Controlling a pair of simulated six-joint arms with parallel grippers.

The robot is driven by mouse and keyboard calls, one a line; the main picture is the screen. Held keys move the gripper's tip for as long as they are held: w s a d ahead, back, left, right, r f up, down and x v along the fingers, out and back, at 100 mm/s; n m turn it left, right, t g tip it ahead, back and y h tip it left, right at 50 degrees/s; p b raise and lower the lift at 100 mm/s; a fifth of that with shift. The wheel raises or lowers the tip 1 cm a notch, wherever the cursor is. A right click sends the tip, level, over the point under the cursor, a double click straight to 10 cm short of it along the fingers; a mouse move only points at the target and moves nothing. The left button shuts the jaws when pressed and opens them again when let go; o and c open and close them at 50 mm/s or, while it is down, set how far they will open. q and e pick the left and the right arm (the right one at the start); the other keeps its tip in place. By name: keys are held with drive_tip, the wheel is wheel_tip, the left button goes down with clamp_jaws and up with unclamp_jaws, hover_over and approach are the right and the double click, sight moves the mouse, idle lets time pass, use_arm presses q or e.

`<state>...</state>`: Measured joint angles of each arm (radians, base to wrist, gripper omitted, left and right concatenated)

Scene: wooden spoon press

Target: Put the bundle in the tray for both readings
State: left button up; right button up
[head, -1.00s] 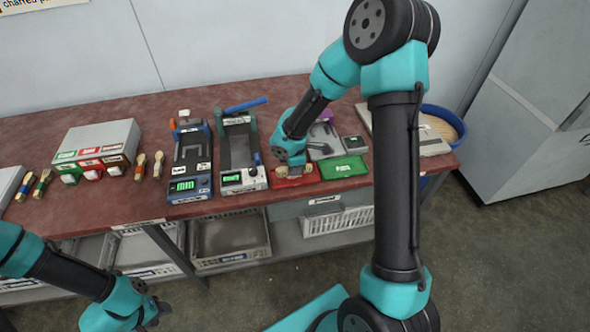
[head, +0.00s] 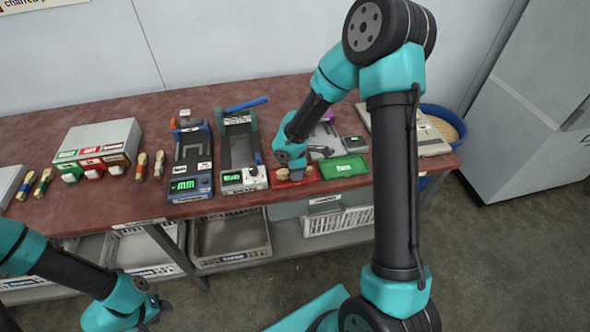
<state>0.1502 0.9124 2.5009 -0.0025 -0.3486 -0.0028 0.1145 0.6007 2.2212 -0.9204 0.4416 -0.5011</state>
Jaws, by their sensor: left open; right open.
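A small tan bundle (head: 283,174) lies in the red tray (head: 308,178) at the front edge of the bench. My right gripper (head: 296,173) is open just above the red tray, beside the bundle, and partly hides the tray. I cannot tell whether a finger touches the bundle. The green tray (head: 344,168) to its right looks empty and bears white lettering. My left gripper (head: 152,312) is open and empty, low at the front left, away from the bench. Other tan bundles with coloured bands (head: 141,166) lie on the bench to the left.
A blue tester (head: 188,183) and a grey press (head: 240,178) with lit green displays stand left of the red tray. A grey box (head: 98,140) with coloured fronts stands further left. A small dark scale (head: 355,144) sits behind the green tray. A blue bin (head: 444,112) stands at right.

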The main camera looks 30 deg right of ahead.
drive_tip(key=shift+r, duration=0.2)
wheel_tip(320, 180, up, 12)
idle(0.4)
drive_tip(key=shift+f, duration=0.1)
idle(0.5)
drive_tip(key=s+a+f+m+y, duration=0.4)
drive_tip(key=s+a+f+m, duration=0.6)
drive_tip(key=a+f+m, duration=0.4)
drive_tip(key=s+d+f+m, duration=0.1)
drive_tip(key=s+d+f, duration=0.1)
drive_tip(key=f, duration=0.4)
drive_tip(key=s+d+f+m, duration=0.1)
drive_tip(key=s+d+f, duration=0.1)
drive_tip(key=s+f, duration=0.2)
wheel_tip(320, 180, down, 2)
drive_tip(key=shift+s+d+f+t, duration=0.2)
drive_tip(key=shift+d+t, duration=0.1)
drive_tip(key=shift+t, duration=0.1)
